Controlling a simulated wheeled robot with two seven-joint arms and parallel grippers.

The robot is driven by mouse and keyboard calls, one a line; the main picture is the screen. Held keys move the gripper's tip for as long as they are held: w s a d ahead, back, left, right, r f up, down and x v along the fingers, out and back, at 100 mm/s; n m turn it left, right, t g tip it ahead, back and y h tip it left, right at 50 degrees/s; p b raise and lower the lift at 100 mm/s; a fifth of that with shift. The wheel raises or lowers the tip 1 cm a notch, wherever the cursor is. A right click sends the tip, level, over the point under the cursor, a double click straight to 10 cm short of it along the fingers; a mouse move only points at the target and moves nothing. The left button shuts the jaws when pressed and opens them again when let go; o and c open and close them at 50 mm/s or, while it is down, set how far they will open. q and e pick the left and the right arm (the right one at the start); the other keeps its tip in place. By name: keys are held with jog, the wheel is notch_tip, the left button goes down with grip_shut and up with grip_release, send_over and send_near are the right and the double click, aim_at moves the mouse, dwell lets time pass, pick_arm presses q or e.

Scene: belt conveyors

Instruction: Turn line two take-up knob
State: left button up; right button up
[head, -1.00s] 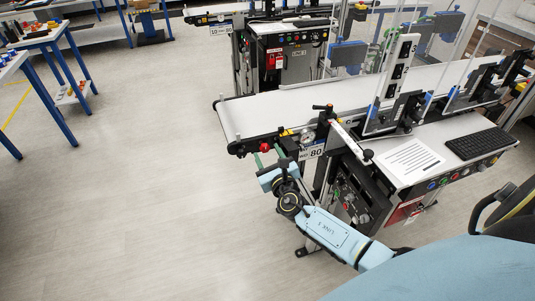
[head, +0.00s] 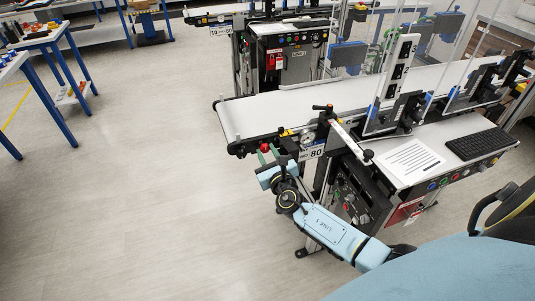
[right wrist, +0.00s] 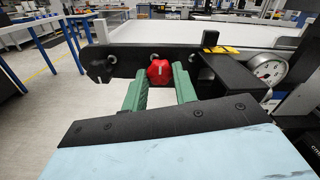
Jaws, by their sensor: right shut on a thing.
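The red take-up knob (right wrist: 160,72) sits on the dark side rail at the end of the near conveyor. It also shows small in the head view (head: 265,149). A pale line on its face stands about upright in the right wrist view. My right gripper (right wrist: 160,77) has its green fingers on both sides of the knob and is shut on it. In the head view the right gripper (head: 269,155) reaches the rail from below. My left gripper is not in view.
The near conveyor's white belt (head: 262,115) lies above the rail. A round dial gauge (right wrist: 269,70) and a dark block stand right of the knob. A control cabinet (head: 360,192) stands right of my arm. The floor to the left is clear.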

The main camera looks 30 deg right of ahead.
jog(key=m+b, duration=0.2)
jog(key=shift+f+m, duration=0.15)
jog(key=shift+m, duration=0.25)
jog(key=m+b, duration=0.2)
jog(key=m, duration=0.1)
jog(key=shift+m, duration=0.4)
jog(key=m+b, duration=0.2)
jog(key=m, duration=0.1)
jog(key=shift+m, duration=0.3)
jog(key=m+b, duration=0.1)
jog(key=m, duration=0.2)
jog(key=shift+m, duration=0.3)
jog(key=m+b, duration=0.1)
jog(key=m, duration=0.4)
jog(key=shift+b, duration=0.35)
jog(key=m, duration=0.3)
jog(key=shift+m, duration=1.9)
